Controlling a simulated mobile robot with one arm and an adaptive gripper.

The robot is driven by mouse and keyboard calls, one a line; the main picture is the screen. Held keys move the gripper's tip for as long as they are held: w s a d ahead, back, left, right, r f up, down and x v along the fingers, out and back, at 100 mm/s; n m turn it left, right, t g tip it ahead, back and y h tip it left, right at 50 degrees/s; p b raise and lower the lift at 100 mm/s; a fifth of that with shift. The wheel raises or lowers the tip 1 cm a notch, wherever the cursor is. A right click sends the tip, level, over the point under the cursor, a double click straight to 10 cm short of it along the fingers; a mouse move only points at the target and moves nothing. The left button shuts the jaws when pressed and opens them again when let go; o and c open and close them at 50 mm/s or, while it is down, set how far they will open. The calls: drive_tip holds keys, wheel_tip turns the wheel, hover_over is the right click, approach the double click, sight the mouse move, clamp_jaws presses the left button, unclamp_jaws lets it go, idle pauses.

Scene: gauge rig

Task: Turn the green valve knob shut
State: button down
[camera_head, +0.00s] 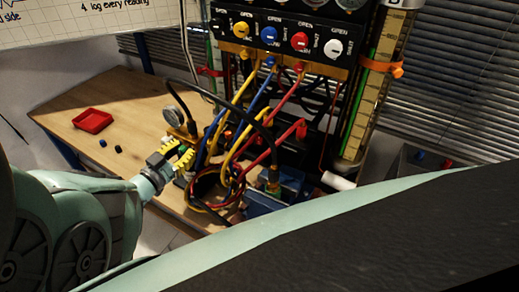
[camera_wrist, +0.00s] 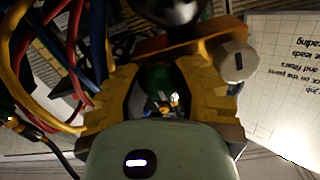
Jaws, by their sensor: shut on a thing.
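The green valve knob (camera_wrist: 160,76) sits between the two yellow jaw pads of my gripper (camera_wrist: 160,92) in the wrist view. The pads are closed in on it from both sides, and they hide part of it. An orange-brown bar (camera_wrist: 185,42) crosses just beyond the knob. Only a small bit of green (camera_head: 182,149) shows between the jaws there. I cannot read how far the knob is turned.
Yellow, blue and red hoses (camera_head: 236,140) hang close to the right of my gripper. A black panel (camera_head: 287,36) above has yellow, blue, red and white knobs. A blue block (camera_head: 262,200) stands at right.

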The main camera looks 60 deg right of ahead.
drive_tip(key=shift+s+f, duration=0.1)
idle(0.3)
drive_tip(key=shift+m+b, duration=0.45)
drive_tip(key=shift+m, duration=0.65)
drive_tip(key=shift+a+f+m+b, duration=0.1)
drive_tip(key=shift+f+m+b, duration=0.15)
drive_tip(key=shift+m+b, duration=0.95)
drive_tip(key=m+b, duration=0.3)
drive_tip(key=shift+f+m+b, duration=0.1)
drive_tip(key=shift+m+b, duration=0.3)
drive_tip(key=m+b, duration=0.5)
drive_tip(key=b, duration=0.1)
drive_tip(key=shift+b, duration=0.4)
drive_tip(key=m+b, duration=0.2)
drive_tip(key=b, duration=0.1)
drive_tip(key=m+b, duration=0.1)
drive_tip(key=m, duration=0.1)
drive_tip(key=shift+w+r+b, duration=0.2)
drive_tip(key=shift+r+b, duration=0.05)
drive_tip(key=shift+b, duration=0.1)
drive_tip(key=shift+r+m, duration=0.1)
drive_tip(key=shift+m, duration=0.2)
drive_tip(key=c, duration=1)
unclamp_jaws()
drive_tip(key=shift+r, duration=0.1)
